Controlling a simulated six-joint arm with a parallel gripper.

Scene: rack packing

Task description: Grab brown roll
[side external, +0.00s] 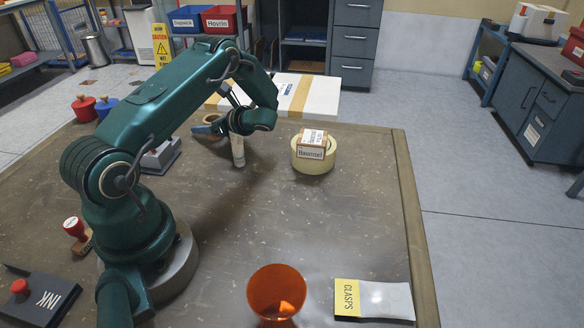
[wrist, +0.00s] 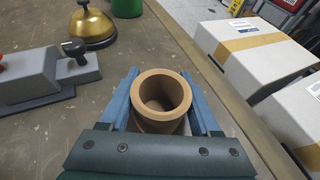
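The brown roll (wrist: 162,82) stands with its round opening facing the camera in the wrist view. The two blue fingers of my gripper (wrist: 161,100) lie on either side of it, apart, with what look like narrow gaps beside it. Firm contact does not show. In the side view, my gripper (side external: 208,128) is low over the far part of the table, and a brown curved edge of the roll (side external: 211,118) shows behind the blue finger. The rest of the roll is hidden there.
A cream tape roll (side external: 314,165) with a small labelled box (side external: 312,146) on it stands to the right. White boxes (wrist: 251,49) lie close right in the wrist view. A grey stapler-like device (wrist: 32,78) and brass bell (wrist: 88,27) are left.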

